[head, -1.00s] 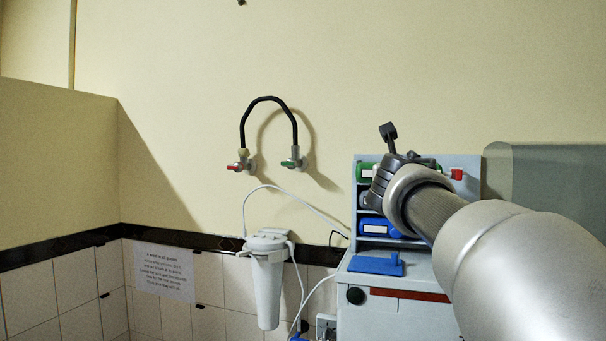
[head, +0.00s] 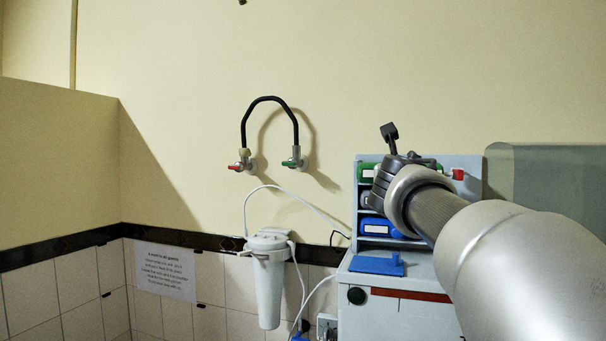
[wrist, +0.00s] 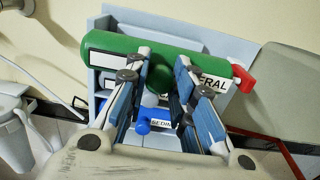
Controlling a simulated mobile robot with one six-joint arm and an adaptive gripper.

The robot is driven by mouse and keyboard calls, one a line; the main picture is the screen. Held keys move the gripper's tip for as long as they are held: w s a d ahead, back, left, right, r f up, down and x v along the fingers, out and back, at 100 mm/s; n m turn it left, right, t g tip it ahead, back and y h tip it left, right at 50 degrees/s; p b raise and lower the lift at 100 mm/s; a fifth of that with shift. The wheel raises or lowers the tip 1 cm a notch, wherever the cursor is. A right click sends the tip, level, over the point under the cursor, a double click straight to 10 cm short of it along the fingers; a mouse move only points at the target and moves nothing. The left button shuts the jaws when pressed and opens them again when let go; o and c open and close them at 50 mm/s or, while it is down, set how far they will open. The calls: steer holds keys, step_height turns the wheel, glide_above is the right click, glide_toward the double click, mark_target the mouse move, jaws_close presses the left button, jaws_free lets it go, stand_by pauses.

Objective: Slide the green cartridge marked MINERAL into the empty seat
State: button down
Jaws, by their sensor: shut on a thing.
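The green cartridge (wrist: 165,62) lies level across the wrist view, with "ERAL" readable on its white label. My gripper (wrist: 163,78) is shut on its middle, one finger pair on each side of the grip. In the head view, the green cartridge's left end (head: 367,172) shows at the top level of the grey rack (head: 471,190), beside my gripper (head: 388,184). My gripper and arm hide the rest there. I cannot tell how deep the cartridge sits in the rack. A red piece (head: 457,174) shows right of the gripper and at the cartridge's right end in the wrist view (wrist: 243,78).
A blue cartridge (head: 378,227) lies on a lower level, with a greyish one (head: 366,199) above it. A blue plate with a knob (head: 376,265) lies on the cabinet top (head: 400,280). A white filter housing (head: 268,285) with hoses hangs left of the cabinet.

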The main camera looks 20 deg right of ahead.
steer(key=shift+w+d+r, duration=0.1)
steer(key=shift+w+d, duration=0.05)
steer(key=shift+w+d, duration=0.2)
steer(key=shift+w, duration=0.1)
steer(key=shift+w+d+p, duration=0.15)
steer(key=shift+w+p, duration=0.05)
steer(key=shift+p, duration=0.1)
steer(key=shift+w+d, duration=0.2)
steer(key=shift+w, duration=0.1)
steer(key=shift+p+x, duration=0.8)
steer(key=shift+x, duration=1.1)
steer(key=c, duration=1.3)
jaws_free()
